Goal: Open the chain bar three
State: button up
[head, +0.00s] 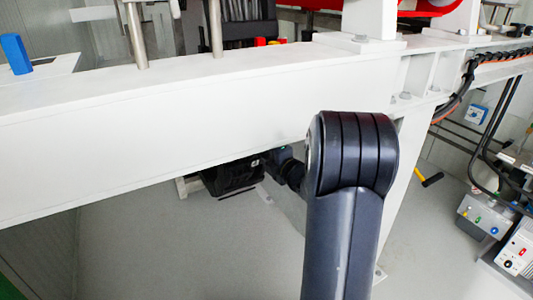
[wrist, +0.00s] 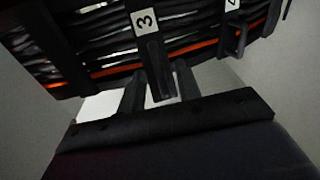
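In the wrist view, chain bar three (wrist: 157,75) is a dark upright bar with a white label "3", lying across a bundle of black cables. My gripper (wrist: 160,82) has one finger on each side of the bar's lower end. The fingers look spread, with a light gap beside the bar on the left; contact on the right is unclear. In the head view, the gripper and the bar are not clearly visible, with the white beam and my arm in front.
Another bar with a label "4" (wrist: 238,35) is to the right of bar three. Black and orange cables (wrist: 110,72) run behind both. Grey floor (head: 170,250) below is mostly clear.

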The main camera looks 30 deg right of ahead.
jog(key=shift+c, duration=0.5)
grip_shut()
jog(key=shift+s+d, duration=0.1)
jog(key=s+d+n+g+y+p, duration=0.3)
jog(key=d+n+g+y, duration=0.2)
jog(key=d+n+y, duration=0.3)
jog(key=shift+d+f+y, duration=0.25)
jog(key=shift+d+y, duration=0.2)
jog(key=shift+y, duration=0.45)
